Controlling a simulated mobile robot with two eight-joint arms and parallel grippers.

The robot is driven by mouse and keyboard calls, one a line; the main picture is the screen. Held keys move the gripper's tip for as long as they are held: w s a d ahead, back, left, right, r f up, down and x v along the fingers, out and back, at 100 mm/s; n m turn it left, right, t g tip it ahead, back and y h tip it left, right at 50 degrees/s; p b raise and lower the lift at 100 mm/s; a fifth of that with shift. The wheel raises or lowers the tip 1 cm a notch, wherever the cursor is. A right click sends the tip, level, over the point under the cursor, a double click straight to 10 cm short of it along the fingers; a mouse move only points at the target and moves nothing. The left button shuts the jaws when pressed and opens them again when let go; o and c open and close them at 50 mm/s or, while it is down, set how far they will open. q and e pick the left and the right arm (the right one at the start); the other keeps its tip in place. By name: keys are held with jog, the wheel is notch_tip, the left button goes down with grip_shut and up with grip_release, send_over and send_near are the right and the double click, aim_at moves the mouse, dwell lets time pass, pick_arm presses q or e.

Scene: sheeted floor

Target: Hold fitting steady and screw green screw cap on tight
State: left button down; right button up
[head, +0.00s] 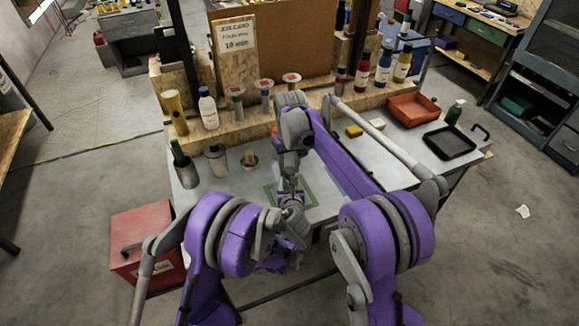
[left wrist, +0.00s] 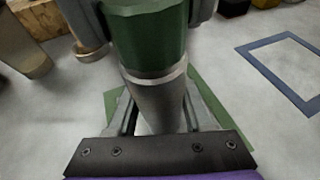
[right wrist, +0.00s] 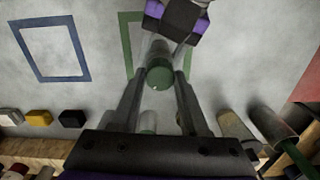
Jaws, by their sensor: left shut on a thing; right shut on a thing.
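The green screw cap (left wrist: 150,38) sits on top of the grey cylindrical fitting (left wrist: 160,103), with a pale ring between them. My left gripper (left wrist: 163,118) is shut on the fitting and holds it over the green square outline. My right gripper (right wrist: 160,78) is shut on the green cap, which shows end-on in the right wrist view (right wrist: 159,73). Its fingers flank the cap at the top of the left wrist view. In the head view both grippers meet over the table, and the arms hide most of the fitting. I cannot tell how tight the cap is.
A green outline (head: 312,197) marks the table under the grippers; a blue outline (right wrist: 50,77) is beside it. A red tray (head: 413,109) and black tray (head: 449,143) lie at the right.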

grip_shut()
jog(key=shift+o, duration=2.3)
grip_release()
grip_shut()
jog(key=m, duration=0.4)
jog(key=shift+m, duration=0.4)
jog(key=m, duration=0.6)
jog(key=shift+o, duration=1.1)
grip_release()
jog(key=shift+m, duration=0.5)
jog(key=o, duration=0.4)
jog(key=shift+o, duration=0.2)
